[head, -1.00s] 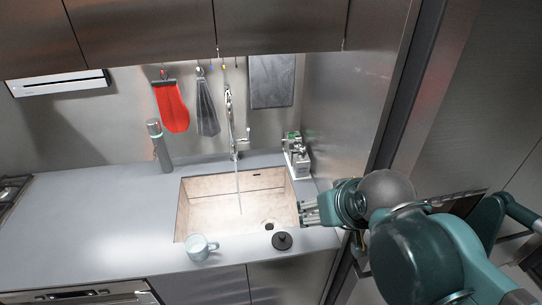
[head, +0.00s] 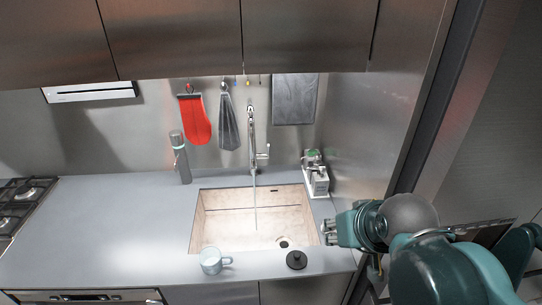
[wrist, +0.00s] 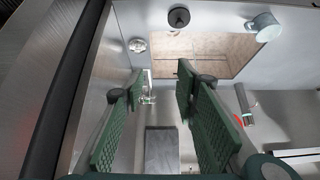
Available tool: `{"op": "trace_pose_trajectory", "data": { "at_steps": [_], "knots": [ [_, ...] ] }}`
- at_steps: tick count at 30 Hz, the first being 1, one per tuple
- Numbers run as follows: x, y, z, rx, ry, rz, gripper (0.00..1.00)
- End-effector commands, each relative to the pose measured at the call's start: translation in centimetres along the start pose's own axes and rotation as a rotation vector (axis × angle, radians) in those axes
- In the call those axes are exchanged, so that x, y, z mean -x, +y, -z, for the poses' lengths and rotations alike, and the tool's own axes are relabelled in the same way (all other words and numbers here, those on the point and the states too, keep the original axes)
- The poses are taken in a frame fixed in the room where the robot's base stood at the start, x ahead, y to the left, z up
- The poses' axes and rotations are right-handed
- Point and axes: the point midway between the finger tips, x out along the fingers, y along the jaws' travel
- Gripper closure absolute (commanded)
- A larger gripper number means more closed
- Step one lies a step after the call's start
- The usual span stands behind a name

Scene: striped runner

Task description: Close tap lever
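The chrome tap (head: 252,128) stands at the back edge of the sink (head: 196,222). Its small lever (head: 263,155) sticks out on the right side of the tap's body. A thin stream of water (head: 256,212) falls from the spout into the basin. My gripper (head: 328,231) is at the sink's right front, well apart from the lever. In the wrist view, my gripper (wrist: 160,88) has its two green fingers spread with nothing between them. I cannot make out the lever in the wrist view.
A soap dispenser set (head: 317,179) stands right of the tap, near the steel side wall. A light blue mug (head: 211,261) and a black lid (head: 296,260) sit on the front counter. A grey bottle (head: 181,158) stands left of the tap. Cloths hang behind.

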Motion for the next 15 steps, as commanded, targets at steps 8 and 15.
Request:
{"op": "trace_pose_trajectory", "data": {
  "at_steps": [8,15],
  "knots": [
    [-1.7,-1.1,2.5,-0.141,0.017,0.044,1.0],
    [-4.1,-2.6,5.8,-0.343,0.034,0.109,1.0]
  ]
}}
